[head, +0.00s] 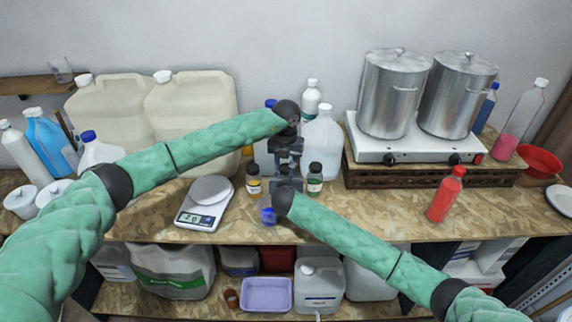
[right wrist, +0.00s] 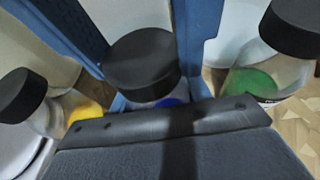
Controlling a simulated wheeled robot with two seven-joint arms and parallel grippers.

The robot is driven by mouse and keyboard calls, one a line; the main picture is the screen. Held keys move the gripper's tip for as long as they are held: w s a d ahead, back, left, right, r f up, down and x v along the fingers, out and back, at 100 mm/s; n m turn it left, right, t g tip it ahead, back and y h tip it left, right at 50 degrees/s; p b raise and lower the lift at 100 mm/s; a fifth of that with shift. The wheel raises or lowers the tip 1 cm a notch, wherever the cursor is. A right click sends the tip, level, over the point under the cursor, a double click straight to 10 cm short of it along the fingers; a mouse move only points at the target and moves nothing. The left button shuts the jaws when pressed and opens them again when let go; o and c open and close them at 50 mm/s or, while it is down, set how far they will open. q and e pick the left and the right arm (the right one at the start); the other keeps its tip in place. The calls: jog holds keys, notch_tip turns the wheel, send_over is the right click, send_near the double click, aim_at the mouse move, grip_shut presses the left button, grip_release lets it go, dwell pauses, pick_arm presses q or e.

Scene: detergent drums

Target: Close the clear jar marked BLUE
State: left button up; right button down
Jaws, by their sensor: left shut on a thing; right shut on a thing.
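The clear jar with blue contents (right wrist: 168,102) is in the middle of the right wrist view, mostly hidden behind my right gripper. Its black lid (right wrist: 140,60) is right above it; I cannot tell whether it is fully seated. My left gripper (head: 286,166) comes down from above, shut on the black lid. My right gripper (head: 283,186) is low at the front of the jar, shut on it. In the head view the two grippers hide the jar. I cannot read its label.
A yellow-content jar (head: 254,181) stands close on the left and a green-content jar (head: 315,178) close on the right, both black-lidded. A scale (head: 205,203) is further left. A small blue item (head: 267,216) lies in front. White jugs (head: 322,143) stand behind. A red bottle (head: 446,195) is right.

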pick_arm(q)
jog(key=m, duration=0.4)
jog(key=o, duration=1.1)
jog(key=shift+r, duration=2.25)
jog(key=shift+c, duration=0.3)
jog(key=shift+r+n, duration=0.8)
jog(key=shift+r, duration=0.95)
